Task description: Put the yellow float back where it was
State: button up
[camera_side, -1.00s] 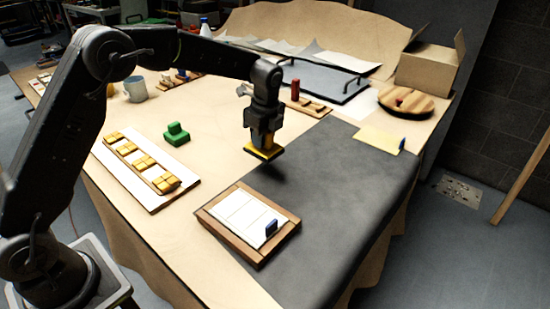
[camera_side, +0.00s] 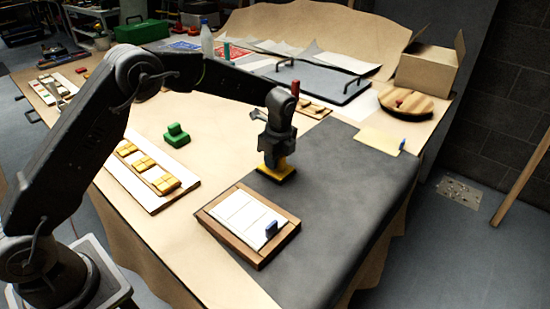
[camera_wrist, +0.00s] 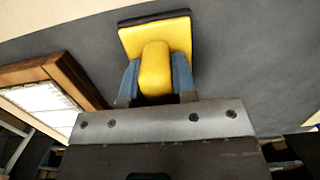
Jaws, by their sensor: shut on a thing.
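The yellow float (camera_side: 277,172) has a flat yellow plate with a dark underside and a rounded yellow grip. It is at the near left part of the dark grey mat (camera_side: 345,190), behind the framed white panel. My gripper (camera_side: 276,158) points down and is shut on the float's grip. In the wrist view the float (camera_wrist: 156,70) sits between the two blue-grey fingers (camera_wrist: 156,85). The float is at or very close to the mat; I cannot tell whether it touches.
A board with yellow tiles (camera_side: 142,163) and a green block (camera_side: 176,134) are to the left. A beige sheet (camera_side: 380,142) lies at right. The mat's right part is clear.

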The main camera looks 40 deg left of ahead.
jog(key=o, duration=0.8)
jog(key=shift+o, duration=0.2)
